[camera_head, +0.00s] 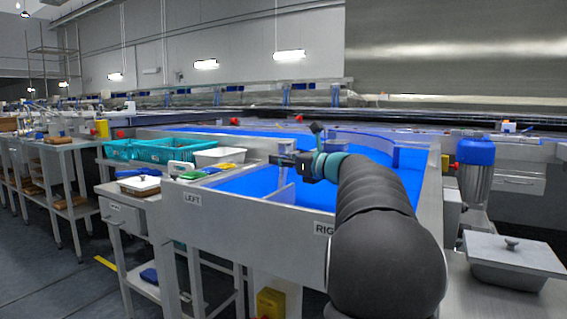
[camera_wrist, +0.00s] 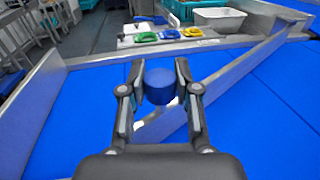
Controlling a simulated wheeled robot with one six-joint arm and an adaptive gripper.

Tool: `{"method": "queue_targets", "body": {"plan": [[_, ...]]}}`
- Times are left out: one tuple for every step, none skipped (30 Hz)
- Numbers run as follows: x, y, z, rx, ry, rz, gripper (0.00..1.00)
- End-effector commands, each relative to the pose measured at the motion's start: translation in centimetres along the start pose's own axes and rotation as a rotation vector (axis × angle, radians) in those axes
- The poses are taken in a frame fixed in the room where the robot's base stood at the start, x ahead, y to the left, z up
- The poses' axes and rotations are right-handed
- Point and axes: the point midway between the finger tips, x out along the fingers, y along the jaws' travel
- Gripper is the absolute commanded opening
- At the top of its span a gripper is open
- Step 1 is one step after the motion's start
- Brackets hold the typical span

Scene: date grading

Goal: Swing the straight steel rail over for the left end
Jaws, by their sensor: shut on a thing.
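The straight steel rail (camera_wrist: 235,72) stands on edge over the blue belt (camera_wrist: 85,105). In the wrist view it runs slantwise from below my gripper to the upper right. My gripper (camera_wrist: 160,82) is shut on a round blue knob (camera_wrist: 160,91) at the rail's near end. In the head view my gripper (camera_head: 287,161) is over the belt, and part of the rail (camera_head: 284,193) shows below it. The left end of the table's front wall bears a LEFT label (camera_head: 193,199). A second label, partly hidden by my arm, begins with RIG (camera_head: 323,229).
A curved guide (camera_head: 367,143) stands farther back on the belt. Yellow, green and blue small items (camera_wrist: 168,35) lie beyond the belt's left end, by a white tub (camera_wrist: 219,20) and teal crates (camera_head: 185,149). A lidded steel pan (camera_head: 510,259) sits at the right.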

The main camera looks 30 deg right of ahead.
Motion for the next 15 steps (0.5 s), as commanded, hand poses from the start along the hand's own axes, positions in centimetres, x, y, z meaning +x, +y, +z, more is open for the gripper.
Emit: {"method": "queue_targets", "body": {"plan": [[-0.10,-0.12,0.12,-0.001,-0.003,-0.020,0.00],[-0.12,-0.18,0.14,-0.001,-0.003,-0.030,0.00],[-0.16,-0.25,0.14,0.000,-0.003,-0.038,0.00],[-0.20,-0.32,0.13,0.000,-0.003,-0.043,0.00],[-0.22,-0.38,0.13,0.000,-0.003,-0.046,0.00],[-0.25,-0.43,0.13,0.001,-0.002,-0.048,0.00],[-0.26,-0.45,0.13,0.001,-0.002,-0.048,0.00],[-0.27,-0.45,0.13,0.001,-0.002,-0.048,0.00],[-0.27,-0.45,0.12,0.001,-0.002,-0.048,0.00],[-0.26,-0.44,0.12,0.001,-0.002,-0.047,0.00],[-0.26,-0.43,0.12,0.001,-0.002,-0.047,0.00],[-0.24,-0.41,0.12,0.001,-0.002,-0.046,0.00],[-0.23,-0.39,0.11,0.001,-0.002,-0.046,0.33],[-0.22,-0.38,0.11,0.001,-0.002,-0.046,0.41],[-0.20,-0.35,0.11,0.001,-0.001,-0.045,0.51]]}}
